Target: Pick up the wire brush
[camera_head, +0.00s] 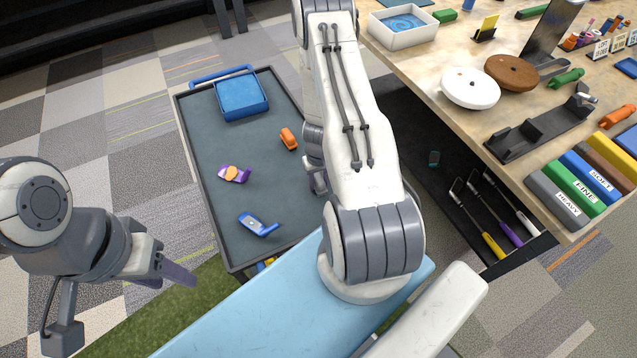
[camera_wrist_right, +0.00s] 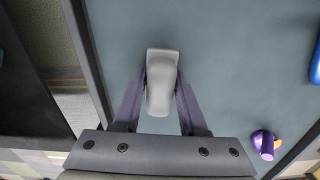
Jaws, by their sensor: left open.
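In the right wrist view, a pale grey, rounded, handle-like object (camera_wrist_right: 162,82) is between the two fingers of my right gripper (camera_wrist_right: 160,85). Both fingers meet its sides, and it is over the dark cart top. No bristles show, so I cannot tell for sure that it is the wire brush. In the head view, my right arm hides this object and most of that gripper. My left gripper (camera_head: 178,268) is open and empty, low at the left, beside the cart and apart from everything on it.
The cart (camera_head: 205,145) carries a blue bin (camera_head: 241,97), an orange item (camera_head: 288,139), a purple-and-orange item (camera_head: 234,174) and a blue item (camera_head: 258,224). On the right is a crowded workbench (camera_head: 440,75) with an open drawer (camera_head: 458,178) holding long-handled tools. The cart's left side is mostly clear.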

